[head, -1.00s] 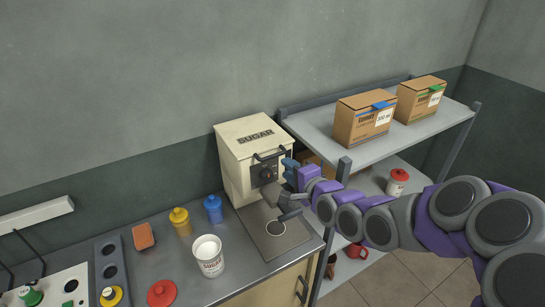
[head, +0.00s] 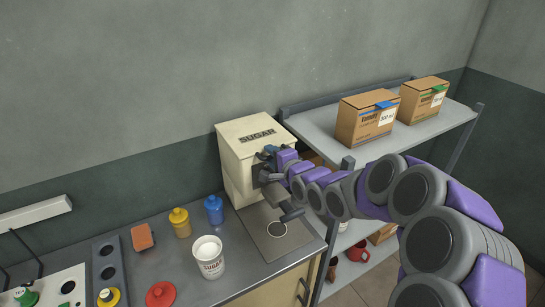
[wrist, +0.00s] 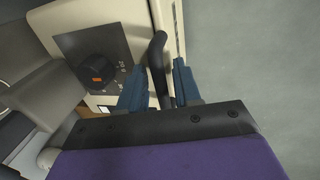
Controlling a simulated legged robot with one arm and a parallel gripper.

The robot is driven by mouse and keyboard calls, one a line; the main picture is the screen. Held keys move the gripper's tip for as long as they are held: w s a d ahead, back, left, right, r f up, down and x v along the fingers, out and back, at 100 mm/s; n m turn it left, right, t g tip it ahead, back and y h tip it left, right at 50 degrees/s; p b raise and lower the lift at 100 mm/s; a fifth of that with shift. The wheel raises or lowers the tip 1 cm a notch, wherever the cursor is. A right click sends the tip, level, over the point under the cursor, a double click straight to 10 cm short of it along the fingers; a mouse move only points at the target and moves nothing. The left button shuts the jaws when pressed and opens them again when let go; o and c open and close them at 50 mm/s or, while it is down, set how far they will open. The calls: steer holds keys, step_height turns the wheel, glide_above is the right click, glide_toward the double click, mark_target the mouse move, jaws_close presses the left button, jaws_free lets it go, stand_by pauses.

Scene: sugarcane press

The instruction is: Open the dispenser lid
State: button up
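The cream sugar dispenser (head: 235,160) stands on the counter against the wall, its lid (head: 247,133) marked SUGAR and lying closed. My gripper (head: 268,153) is at the upper front of the dispenser and covers much of that front. In the wrist view the black lid handle (wrist: 158,62) runs between the two blue fingers of my gripper (wrist: 160,84). The fingers stand apart, with a gap visible beside the handle. The dispenser's dark dial (wrist: 97,72) with an orange mark is left of the fingers.
A white sugar cup (head: 209,258), a blue bottle (head: 214,210) and a yellow bottle (head: 180,222) stand on the counter left of the dispenser. A shelf (head: 320,131) with cardboard boxes (head: 367,118) is close on the right, beside my arm.

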steer(key=shift+c, duration=0.2)
jaws_close()
steer(key=shift+r, duration=0.1)
